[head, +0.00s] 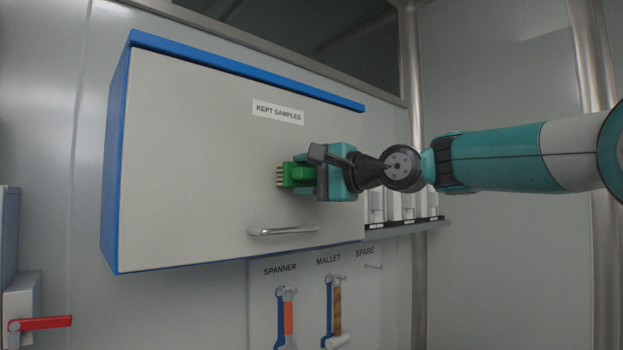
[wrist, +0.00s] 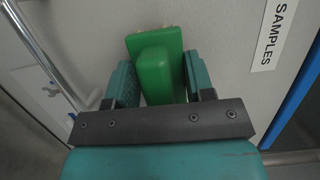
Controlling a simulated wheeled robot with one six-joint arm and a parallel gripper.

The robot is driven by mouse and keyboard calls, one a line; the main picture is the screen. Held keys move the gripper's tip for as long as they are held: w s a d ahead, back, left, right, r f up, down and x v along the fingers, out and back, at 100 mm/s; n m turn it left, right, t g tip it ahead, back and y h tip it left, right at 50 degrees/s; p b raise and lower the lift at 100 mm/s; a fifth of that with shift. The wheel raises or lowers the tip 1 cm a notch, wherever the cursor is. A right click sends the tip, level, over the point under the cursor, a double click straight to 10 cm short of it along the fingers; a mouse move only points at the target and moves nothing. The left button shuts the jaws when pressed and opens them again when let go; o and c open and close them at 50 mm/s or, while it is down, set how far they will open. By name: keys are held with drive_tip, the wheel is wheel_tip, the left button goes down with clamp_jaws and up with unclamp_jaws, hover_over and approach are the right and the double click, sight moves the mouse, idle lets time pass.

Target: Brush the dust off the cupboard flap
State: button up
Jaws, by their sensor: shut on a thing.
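The cupboard flap (head: 190,150) is a pale grey panel in a blue frame, closed, with a "KEPT SAMPLES" label (head: 278,112) and a metal bar handle (head: 284,231) near its lower edge. My gripper (head: 308,176) is in front of the flap, right of its middle, between label and handle. It is shut on a green brush (head: 290,175) with pale bristles at its left end. In the wrist view the green brush (wrist: 157,70) sits between both fingers, close to the flap. I cannot tell whether the bristles touch it. No dust is clearly visible on the flap.
A shelf (head: 405,229) with white containers is right of the cupboard, behind my arm. Below hang a spanner (head: 287,315) and a mallet (head: 334,310) on a labelled board, with an empty SPARE hook (head: 373,266). A red lever (head: 40,323) is at lower left.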

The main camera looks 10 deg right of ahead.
drive_tip(key=shift+s+a+b, duration=0.3)
drive_tip(key=shift+s+a, duration=0.65)
drive_tip(key=shift+a, duration=0.5)
drive_tip(key=shift+s+a+b, duration=0.25)
drive_tip(key=shift+s+a, duration=0.7)
drive_tip(key=shift+a, duration=0.5)
drive_tip(key=shift+s+a+b, duration=0.3)
drive_tip(key=shift+s+a, duration=0.65)
drive_tip(key=shift+a, duration=0.5)
drive_tip(key=s+d+b, duration=0.3)
drive_tip(key=s, duration=0.2)
drive_tip(key=shift+d, duration=0.2)
drive_tip(key=shift+s+d, duration=0.1)
drive_tip(key=shift+s+d+b, duration=0.4)
drive_tip(key=shift+s, duration=0.2)
drive_tip(key=shift+s+d+b, duration=0.35)
drive_tip(key=shift+s, duration=0.2)
